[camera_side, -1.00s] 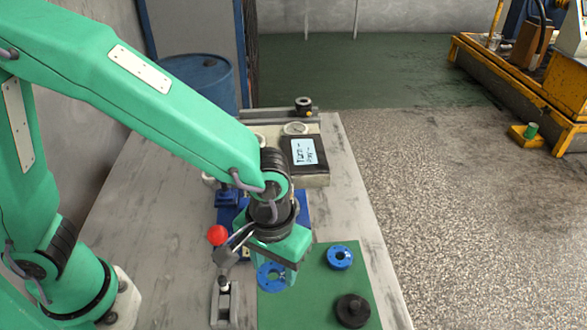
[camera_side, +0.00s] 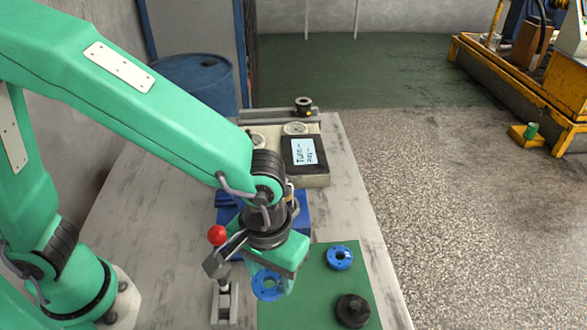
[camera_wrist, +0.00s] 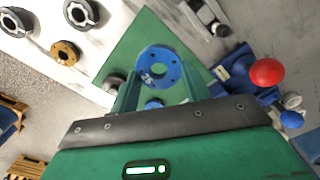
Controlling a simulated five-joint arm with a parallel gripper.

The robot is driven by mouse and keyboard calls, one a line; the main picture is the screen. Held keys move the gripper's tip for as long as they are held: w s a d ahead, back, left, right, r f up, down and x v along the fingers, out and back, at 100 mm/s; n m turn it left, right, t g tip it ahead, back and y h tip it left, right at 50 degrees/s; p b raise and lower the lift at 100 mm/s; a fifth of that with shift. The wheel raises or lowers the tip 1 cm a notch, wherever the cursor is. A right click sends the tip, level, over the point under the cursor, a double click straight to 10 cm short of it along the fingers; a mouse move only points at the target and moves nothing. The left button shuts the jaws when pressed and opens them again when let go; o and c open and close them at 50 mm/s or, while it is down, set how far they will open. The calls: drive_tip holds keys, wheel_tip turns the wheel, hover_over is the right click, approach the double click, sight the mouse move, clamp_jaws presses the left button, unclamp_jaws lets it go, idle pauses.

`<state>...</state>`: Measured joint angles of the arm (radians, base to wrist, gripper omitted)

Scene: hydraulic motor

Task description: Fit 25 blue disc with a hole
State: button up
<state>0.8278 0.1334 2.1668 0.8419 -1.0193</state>
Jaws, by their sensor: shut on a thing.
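My gripper (camera_side: 272,274) is shut on a blue disc with a central hole (camera_side: 268,286) and holds it over the left part of the green mat. In the wrist view the disc (camera_wrist: 150,58) sits between the two fingers, its round face with small holes and a light marking toward the camera. A blue fixture (camera_side: 304,206) stands behind my gripper, mostly hidden by the arm.
A black round part (camera_side: 352,310) lies on the green mat (camera_side: 315,295). A box with a display (camera_side: 303,153) is at the back.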

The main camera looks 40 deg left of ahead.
drive_tip(key=shift+r, duration=0.2)
drive_tip(key=shift+r, duration=0.6)
drive_tip(key=shift+w, duration=0.1)
drive_tip(key=w+a+r+n, duration=0.1)
drive_tip(key=w+a+n, duration=0.1)
drive_tip(key=w+a, duration=0.3)
drive_tip(key=w+a+r+n, duration=0.2)
drive_tip(key=w+a, duration=0.3)
drive_tip(key=w, duration=0.2)
drive_tip(key=w+a+r+n, duration=0.2)
drive_tip(key=w+a, duration=0.3)
drive_tip(key=w, duration=0.1)
drive_tip(key=shift+w, duration=0.4)
drive_tip(key=shift+f, duration=0.15)
drive_tip(key=shift+f, duration=1.6)
